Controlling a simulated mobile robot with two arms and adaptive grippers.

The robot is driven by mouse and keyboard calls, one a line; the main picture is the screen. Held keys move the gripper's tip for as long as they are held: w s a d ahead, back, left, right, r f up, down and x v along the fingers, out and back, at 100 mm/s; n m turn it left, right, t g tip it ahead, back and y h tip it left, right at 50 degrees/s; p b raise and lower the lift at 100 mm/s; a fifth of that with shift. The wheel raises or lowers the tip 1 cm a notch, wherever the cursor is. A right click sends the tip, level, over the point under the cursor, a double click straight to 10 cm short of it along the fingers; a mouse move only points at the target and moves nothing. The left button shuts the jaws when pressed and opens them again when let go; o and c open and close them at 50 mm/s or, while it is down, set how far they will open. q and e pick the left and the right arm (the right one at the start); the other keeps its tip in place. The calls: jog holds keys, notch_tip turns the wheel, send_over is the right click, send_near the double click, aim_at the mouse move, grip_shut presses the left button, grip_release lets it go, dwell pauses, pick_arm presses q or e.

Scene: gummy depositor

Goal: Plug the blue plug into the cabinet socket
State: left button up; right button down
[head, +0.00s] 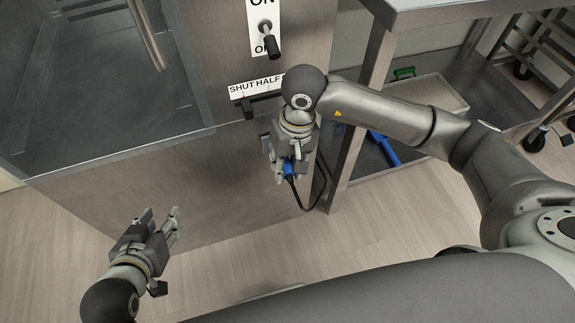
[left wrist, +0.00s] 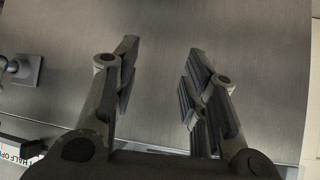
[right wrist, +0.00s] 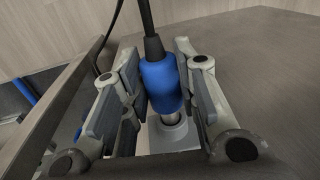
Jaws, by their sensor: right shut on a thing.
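The blue plug (right wrist: 161,85) is between the fingers of my right gripper (right wrist: 158,92), which is shut on it. Its bare metal end points at the round grey cabinet socket (right wrist: 172,134) on a square plate. Some metal shows between the blue body and the socket; I cannot tell whether the tip is inside. In the head view the plug (head: 289,168) shows under my right gripper (head: 285,172), and the arm hides the socket. The left wrist view shows a square plate (left wrist: 27,70), likely the socket's, at its left edge. My left gripper (head: 160,222) is open and empty.
The cabinet (head: 150,195) has a lever (head: 270,45) and a slider (head: 262,106) above the socket. The black cable (head: 322,190) loops down right of the plug. A metal table (head: 350,130) with a lower shelf stands close on the right. The floor before the cabinet is clear.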

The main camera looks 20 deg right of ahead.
aim_at(289, 161)
jog(key=shift+w, duration=0.3)
jog(key=shift+w+b, duration=0.35)
jog(key=shift+b, duration=0.1)
jog(key=c, duration=1.1)
grip_release()
pick_arm(q)
jog(key=w+r+t, duration=0.1)
jog(key=w+d+r+t, duration=0.1)
jog(key=w+r, duration=0.1)
jog(key=shift+d+r+t+h, duration=0.15)
jog(key=shift+r+t+h, duration=0.15)
jog(key=shift+h, duration=0.1)
pick_arm(e)
jog(key=shift+o, duration=0.2)
jog(key=r, duration=0.5)
jog(key=d+r, duration=0.1)
jog(key=r, duration=0.1)
jog(key=shift+r, duration=0.2)
pick_arm(q)
jog(key=shift+f, duration=0.1)
